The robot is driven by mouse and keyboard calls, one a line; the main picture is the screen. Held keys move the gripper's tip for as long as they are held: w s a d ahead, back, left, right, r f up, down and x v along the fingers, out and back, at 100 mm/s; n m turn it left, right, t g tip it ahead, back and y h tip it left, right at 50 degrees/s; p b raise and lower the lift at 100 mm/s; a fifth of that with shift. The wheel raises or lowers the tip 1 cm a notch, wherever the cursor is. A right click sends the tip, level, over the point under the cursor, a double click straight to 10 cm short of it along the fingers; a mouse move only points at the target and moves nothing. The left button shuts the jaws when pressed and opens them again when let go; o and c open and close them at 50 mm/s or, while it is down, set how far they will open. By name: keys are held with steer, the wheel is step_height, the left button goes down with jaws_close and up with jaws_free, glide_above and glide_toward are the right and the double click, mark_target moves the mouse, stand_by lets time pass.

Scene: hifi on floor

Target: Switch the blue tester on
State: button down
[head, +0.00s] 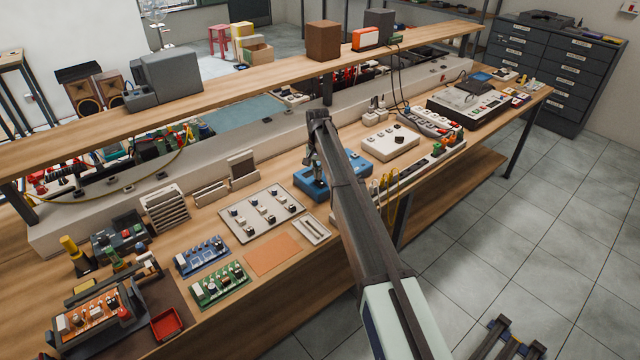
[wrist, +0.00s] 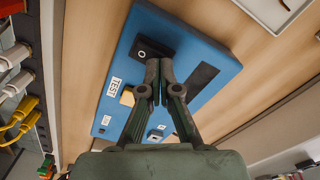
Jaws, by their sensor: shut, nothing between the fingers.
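The blue tester (head: 352,171) lies on the workbench in the middle of the head view, partly hidden by my arm. In the wrist view the blue tester (wrist: 190,48) fills the centre, with a "TEST" label (wrist: 113,87), a yellow part (wrist: 127,97) and a black strip (wrist: 203,77). A black switch block with a white ring mark (wrist: 142,53) sits near one end. My gripper (wrist: 160,64) is shut and empty, its tips together over the tester, at the edge of the switch block in this view. Contact cannot be told. My gripper (head: 317,184) points down in the head view.
A white panel with knobs (head: 263,214) and a small light tray (head: 311,229) lie left of the tester. A white box with a black knob (head: 391,140) stands to its right. A shelf (head: 285,62) runs above the back of the bench. Yellow leads (wrist: 18,118) hang beside it.

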steer(key=shift+f, duration=0.6)
stand_by(0.3)
steer(key=shift+r, duration=0.15)
steer(key=shift+r+p, duration=1.2)
steer(key=shift+r, duration=2.2)
